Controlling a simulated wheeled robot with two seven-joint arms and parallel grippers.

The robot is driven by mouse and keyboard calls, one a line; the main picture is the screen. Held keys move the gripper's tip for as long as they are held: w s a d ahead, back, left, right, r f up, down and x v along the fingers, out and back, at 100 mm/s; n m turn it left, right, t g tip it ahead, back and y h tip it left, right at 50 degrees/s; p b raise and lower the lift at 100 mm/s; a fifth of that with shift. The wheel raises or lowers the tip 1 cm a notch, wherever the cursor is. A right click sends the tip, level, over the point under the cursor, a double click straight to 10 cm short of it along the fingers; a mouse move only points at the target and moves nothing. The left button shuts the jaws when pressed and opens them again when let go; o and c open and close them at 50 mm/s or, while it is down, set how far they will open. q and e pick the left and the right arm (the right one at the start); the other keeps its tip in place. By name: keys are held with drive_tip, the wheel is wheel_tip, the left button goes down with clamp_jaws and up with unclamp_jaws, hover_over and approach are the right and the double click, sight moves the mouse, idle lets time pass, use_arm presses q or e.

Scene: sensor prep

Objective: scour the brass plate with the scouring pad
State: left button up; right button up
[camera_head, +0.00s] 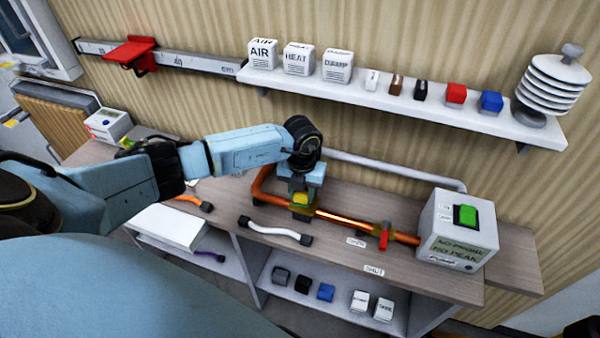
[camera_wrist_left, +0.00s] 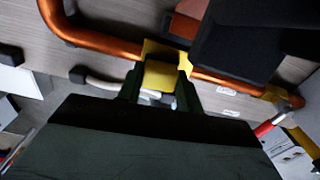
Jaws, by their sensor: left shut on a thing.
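The scouring pad (camera_head: 301,199) is a small yellow block. My left gripper (camera_head: 303,187) is shut on it and points down at the copper pipe on the bench. In the left wrist view the pad (camera_wrist_left: 160,76) sits between the two fingertips (camera_wrist_left: 160,88). The brass plate (camera_wrist_left: 153,47) is a gold-coloured piece at the pipe, right beside the pad and partly hidden by it. I cannot tell whether pad and plate touch. In the head view the plate is mostly hidden by the gripper and pad. My right gripper is not in view.
The copper pipe (camera_head: 345,218) runs right past a red-handled valve (camera_head: 384,236) to a pump box (camera_head: 457,232) with a green button. A white hose piece (camera_head: 275,231) lies at the front. A wall shelf (camera_head: 400,103) with several blocks hangs above. Small blocks stand below the bench.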

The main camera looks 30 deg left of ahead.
use_arm(q)
wheel_tip(320, 180, up, 2)
drive_tip(key=shift+w+r+p, duration=0.1)
drive_tip(key=shift+p, duration=0.25)
drive_tip(key=shift+d+r+p, duration=0.1)
drive_tip(key=shift+r+p, duration=2.2)
drive_tip(key=shift+r, duration=0.65)
